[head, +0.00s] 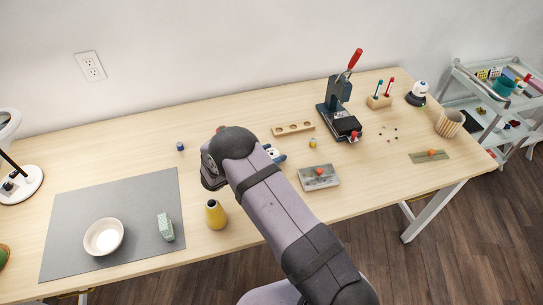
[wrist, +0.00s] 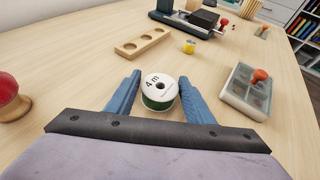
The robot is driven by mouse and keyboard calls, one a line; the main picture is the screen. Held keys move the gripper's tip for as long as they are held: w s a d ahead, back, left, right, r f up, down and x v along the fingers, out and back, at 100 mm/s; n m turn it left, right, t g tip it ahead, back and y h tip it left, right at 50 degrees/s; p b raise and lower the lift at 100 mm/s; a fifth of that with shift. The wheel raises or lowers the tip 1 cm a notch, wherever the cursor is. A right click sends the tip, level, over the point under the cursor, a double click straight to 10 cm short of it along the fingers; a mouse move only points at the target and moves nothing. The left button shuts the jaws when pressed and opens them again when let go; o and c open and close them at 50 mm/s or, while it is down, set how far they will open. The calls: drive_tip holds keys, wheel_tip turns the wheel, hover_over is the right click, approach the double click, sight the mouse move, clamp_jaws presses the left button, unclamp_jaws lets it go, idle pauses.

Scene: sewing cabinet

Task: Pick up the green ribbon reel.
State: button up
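The green ribbon reel (wrist: 158,92) stands on the table in the wrist view, with a white top marked "4 m" and a dark centre hole. Green ribbon shows at its side. My gripper (wrist: 160,80) is open, with one blue finger on either side of the reel. Narrow gaps seem to show between the fingers and the reel; I cannot tell whether either touches. In the head view my gripper (head: 276,155) is low over the middle of the table, and my arm hides most of the reel.
A clear-lidded box with an orange knob (wrist: 248,88) stands to the right. A small yellow reel (wrist: 190,46) and a wooden holder with holes (wrist: 142,42) lie beyond. A red-topped object (wrist: 9,95) is at left.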

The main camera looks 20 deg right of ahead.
drive_tip(key=c, duration=0.6)
drive_tip(key=shift+r, duration=0.15)
wheel_tip(320, 180, up, 10)
drive_tip(key=b, duration=0.1)
